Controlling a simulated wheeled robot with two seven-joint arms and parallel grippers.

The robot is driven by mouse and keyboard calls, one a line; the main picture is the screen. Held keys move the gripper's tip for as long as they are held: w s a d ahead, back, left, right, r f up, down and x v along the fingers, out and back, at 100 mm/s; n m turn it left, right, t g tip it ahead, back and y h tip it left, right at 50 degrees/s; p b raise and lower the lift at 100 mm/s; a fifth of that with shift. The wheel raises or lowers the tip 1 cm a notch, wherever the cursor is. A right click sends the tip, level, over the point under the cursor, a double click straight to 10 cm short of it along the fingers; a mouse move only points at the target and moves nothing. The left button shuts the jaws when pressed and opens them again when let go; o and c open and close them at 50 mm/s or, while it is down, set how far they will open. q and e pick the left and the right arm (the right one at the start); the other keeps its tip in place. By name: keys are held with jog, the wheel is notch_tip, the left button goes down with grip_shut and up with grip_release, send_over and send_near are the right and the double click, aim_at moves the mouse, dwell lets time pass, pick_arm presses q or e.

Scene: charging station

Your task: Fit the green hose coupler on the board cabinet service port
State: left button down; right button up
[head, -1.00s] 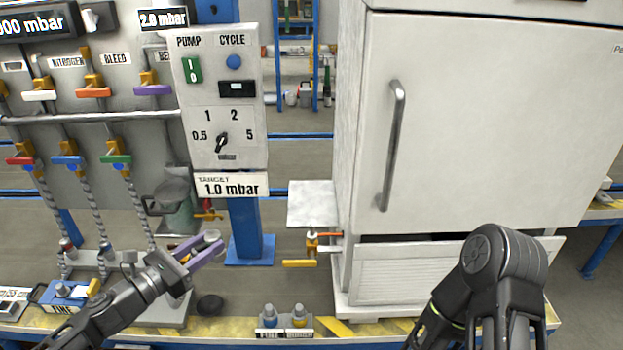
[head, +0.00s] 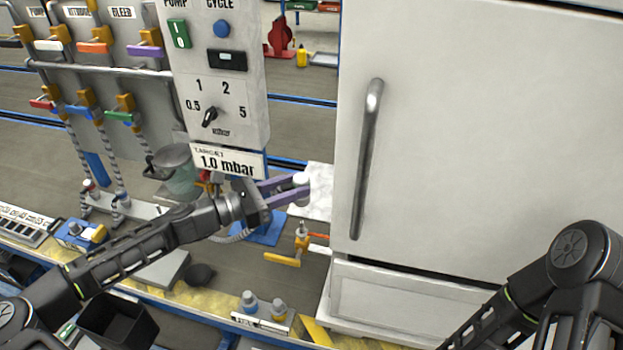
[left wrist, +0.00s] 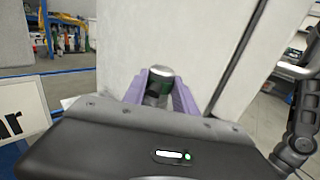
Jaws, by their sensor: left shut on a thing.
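My left gripper (head: 297,188) has purple fingers shut on the green hose coupler. The white cabinet (head: 450,130) stands to the right of the gripper. A brass fitting (head: 302,242), with a grey top and orange and yellow handles, is low at its left side, below the gripper and apart from it; I take it to be the service port. My right gripper is out of view.
A pale plate (head: 320,192) lies behind the gripper, beside the cabinet. The control panel (head: 220,80) with its 1.0 mbar sign (head: 228,162) is to the left. Two grey-topped fittings (head: 265,306) stand on the front ledge. A black bin (head: 115,325) is at lower left.

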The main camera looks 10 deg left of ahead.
pick_arm(q)
jog(key=shift+r, duration=0.1)
jog(key=shift+p, duration=0.35)
notch_tip(320, 180, down, 6)
jog(key=b, duration=0.3)
jog(key=shift+r+p, duration=0.1)
jog(key=shift+p, duration=0.9)
dwell(1.9)
jog(key=shift+f+b, duration=1.4)
jog(key=shift+f, duration=1.3)
jog(key=c, duration=0.9)
grip_release()
jog(key=shift+s, duration=0.1)
